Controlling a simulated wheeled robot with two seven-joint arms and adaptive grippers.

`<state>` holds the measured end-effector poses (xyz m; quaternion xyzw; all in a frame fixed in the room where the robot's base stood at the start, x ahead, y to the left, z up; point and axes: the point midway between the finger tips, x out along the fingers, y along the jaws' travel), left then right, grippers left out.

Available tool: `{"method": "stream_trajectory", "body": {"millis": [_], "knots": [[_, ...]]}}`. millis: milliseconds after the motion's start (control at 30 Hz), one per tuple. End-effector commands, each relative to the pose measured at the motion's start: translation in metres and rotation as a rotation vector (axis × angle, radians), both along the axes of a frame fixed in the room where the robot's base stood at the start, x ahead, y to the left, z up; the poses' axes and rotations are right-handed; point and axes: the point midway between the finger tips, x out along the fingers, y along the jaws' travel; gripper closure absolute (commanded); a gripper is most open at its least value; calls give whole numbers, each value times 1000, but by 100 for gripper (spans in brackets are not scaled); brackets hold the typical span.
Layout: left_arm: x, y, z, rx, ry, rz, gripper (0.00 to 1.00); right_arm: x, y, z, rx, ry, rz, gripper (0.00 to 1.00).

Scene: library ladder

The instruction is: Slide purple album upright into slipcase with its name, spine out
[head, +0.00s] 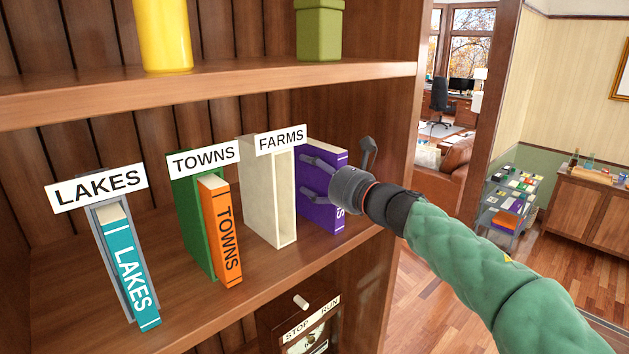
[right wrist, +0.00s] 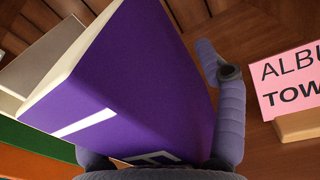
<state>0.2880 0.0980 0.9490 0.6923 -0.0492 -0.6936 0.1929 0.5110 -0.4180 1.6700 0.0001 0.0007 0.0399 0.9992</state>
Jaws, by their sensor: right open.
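The purple album (head: 320,215) stands upright on the shelf, just right of the FARMS slipcase. Its spine faces out, mostly hidden by my gripper; an "S" shows low on it. The cream slipcase (head: 286,205) labelled FARMS (head: 281,138) is upright, and its open front looks empty. My right gripper (head: 338,160) is open at the album, with two fingers on its left side and one finger to its right. In the right wrist view the album (right wrist: 140,85) lies between the spread fingers; contact is unclear. My left gripper is not in view.
The green TOWNS slipcase (head: 186,210) holds an orange album (head: 222,235), partly sticking out. The LAKES slipcase (head: 96,212) holds a teal album (head: 131,272). An upper shelf (head: 230,88) runs above. A pink card (right wrist: 290,80) stands on the far side in the right wrist view.

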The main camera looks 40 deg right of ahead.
Motion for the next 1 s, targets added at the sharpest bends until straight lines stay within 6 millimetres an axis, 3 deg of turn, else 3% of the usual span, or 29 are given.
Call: {"method": "stream_trajectory", "body": {"millis": [167,400,433,767,1000], "knots": [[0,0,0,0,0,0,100,0,0,0,0,0,-1,29],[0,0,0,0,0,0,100,0,0,0,0,0,0,96],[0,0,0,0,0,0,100,0,0,0,0,0,0,100],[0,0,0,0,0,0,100,-1,0,4,-1,-3,-1,100],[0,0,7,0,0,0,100,-1,0,31,-3,-5,0,100]]}}
